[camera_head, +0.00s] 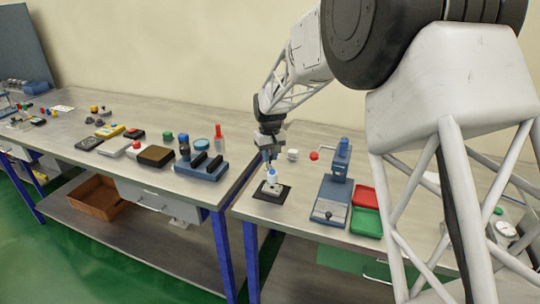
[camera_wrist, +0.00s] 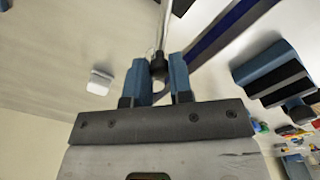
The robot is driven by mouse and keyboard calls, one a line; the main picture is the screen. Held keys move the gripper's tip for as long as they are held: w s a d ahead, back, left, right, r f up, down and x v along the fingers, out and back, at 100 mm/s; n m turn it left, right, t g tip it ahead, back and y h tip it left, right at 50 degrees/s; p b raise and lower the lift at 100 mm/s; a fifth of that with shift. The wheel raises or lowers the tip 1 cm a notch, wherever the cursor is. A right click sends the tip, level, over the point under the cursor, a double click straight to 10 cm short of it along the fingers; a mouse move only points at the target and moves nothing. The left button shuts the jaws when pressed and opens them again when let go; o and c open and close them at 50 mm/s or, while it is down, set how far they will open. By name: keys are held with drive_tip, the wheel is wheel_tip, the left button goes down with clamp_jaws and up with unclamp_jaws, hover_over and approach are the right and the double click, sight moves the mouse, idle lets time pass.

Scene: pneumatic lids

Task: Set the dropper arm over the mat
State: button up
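My gripper (camera_head: 268,158) is low over the near bench, above the small dark mat (camera_head: 285,197). A white piece with a blue top (camera_head: 272,176) stands on the mat, just below the fingers. In the wrist view, the two blue fingers of my gripper (camera_wrist: 159,70) close around a dark round knob (camera_wrist: 158,66) at the end of a thin silver rod (camera_wrist: 163,25). The rod looks like the dropper arm and runs out of the top of that view. The rod's far end is hidden.
Right of the mat stands a blue post device (camera_head: 332,195), with a red tray (camera_head: 366,196) and a green tray (camera_head: 366,222) beside it. A white cup (camera_head: 293,154) and a red ball (camera_head: 314,155) are behind. The left bench holds a blue block (camera_head: 203,168) and several small items.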

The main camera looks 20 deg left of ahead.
drive_tip(key=o, duration=0.4)
drive_tip(key=shift+r, duration=3.9)
